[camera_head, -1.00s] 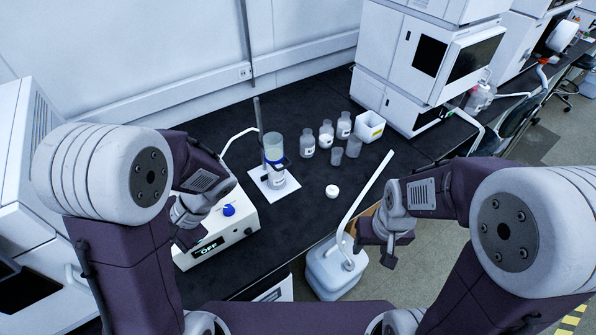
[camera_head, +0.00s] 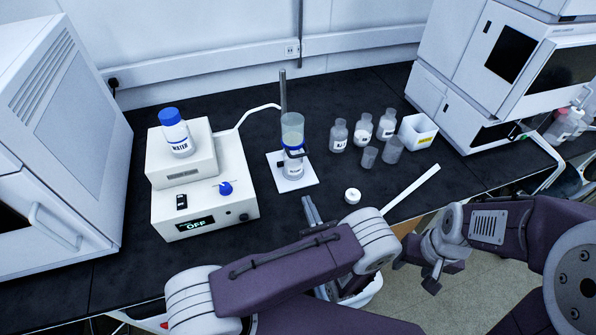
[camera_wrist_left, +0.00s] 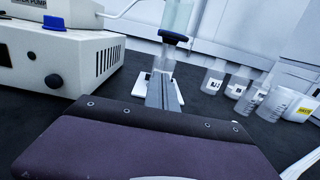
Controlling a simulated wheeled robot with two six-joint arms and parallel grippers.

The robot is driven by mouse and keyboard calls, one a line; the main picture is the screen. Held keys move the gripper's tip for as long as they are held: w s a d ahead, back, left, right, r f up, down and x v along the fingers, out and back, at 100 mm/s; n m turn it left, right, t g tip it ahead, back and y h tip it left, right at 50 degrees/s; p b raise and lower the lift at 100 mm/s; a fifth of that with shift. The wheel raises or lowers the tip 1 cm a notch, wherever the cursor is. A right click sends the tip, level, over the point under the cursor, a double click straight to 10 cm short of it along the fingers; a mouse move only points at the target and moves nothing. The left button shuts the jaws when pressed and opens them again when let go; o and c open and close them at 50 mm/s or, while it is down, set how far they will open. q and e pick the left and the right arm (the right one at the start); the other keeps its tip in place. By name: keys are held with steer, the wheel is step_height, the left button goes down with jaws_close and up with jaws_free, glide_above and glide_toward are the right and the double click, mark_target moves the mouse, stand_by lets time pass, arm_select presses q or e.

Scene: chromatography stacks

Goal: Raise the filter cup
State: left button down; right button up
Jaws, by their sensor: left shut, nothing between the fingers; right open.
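The filter cup (camera_head: 292,128) is a clear cylinder with a pale liquid. It stands upright on a small flask (camera_head: 292,170) with a blue-and-dark clamp (camera_head: 294,152) between them. The cup also shows in the left wrist view (camera_wrist_left: 176,14), cut off at the top, with its clamp (camera_wrist_left: 173,38). My left gripper (camera_head: 309,203) is shut and empty, in front of the stand and apart from the cup. In the left wrist view its fingers (camera_wrist_left: 162,88) point toward the flask and hide part of it. My right gripper (camera_head: 432,284) is open and empty, low at the right, off the bench edge.
The stand's white base (camera_head: 306,183) and rod (camera_head: 283,90) hold the assembly. A pump (camera_head: 205,205) reading OFF, with a water bottle (camera_head: 176,135), is at left. Several bottles and beakers (camera_head: 392,150) and a white box (camera_head: 417,134) stand right. A white cap (camera_head: 352,196) lies nearby.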

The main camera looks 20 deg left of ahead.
arm_select(q)
steer(key=w+a+r+p, duration=0.2)
steer(key=w+a+r, duration=0.2)
steer(key=w, duration=0.5)
steer(key=shift+a+r+p, duration=0.25)
steer(key=shift+a+p, duration=0.15)
steer(key=shift+a, duration=0.55)
steer(key=shift+w, duration=0.1)
